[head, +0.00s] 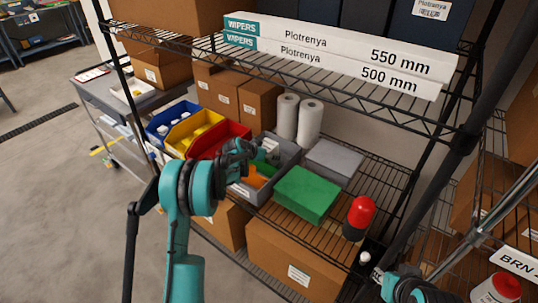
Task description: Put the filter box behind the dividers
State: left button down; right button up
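No thing in view carries a readable filter label. A green box (307,194) lies flat on the middle wire shelf, and a flat grey box (334,160) lies behind it; I cannot tell whether either is the filter box. I cannot make out clear dividers. A grey bin (283,172) with an orange item inside stands left of the green box. My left gripper (250,154) is over this bin, partly hidden by its own wrist; its finger opening is unclear. Part of my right arm shows at the bottom right, its fingers not clearly visible.
Blue, yellow and red (222,137) bins stand in a row to the left. Two white rolls (299,119) stand behind the grey bin. A red-capped black bottle (358,217) stands right of the green box. Long wiper boxes (340,58) lie on the shelf above.

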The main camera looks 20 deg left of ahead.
pick_arm(q)
jog(key=shift+f, duration=0.15)
jog(key=shift+c, duration=2.4)
grip_release()
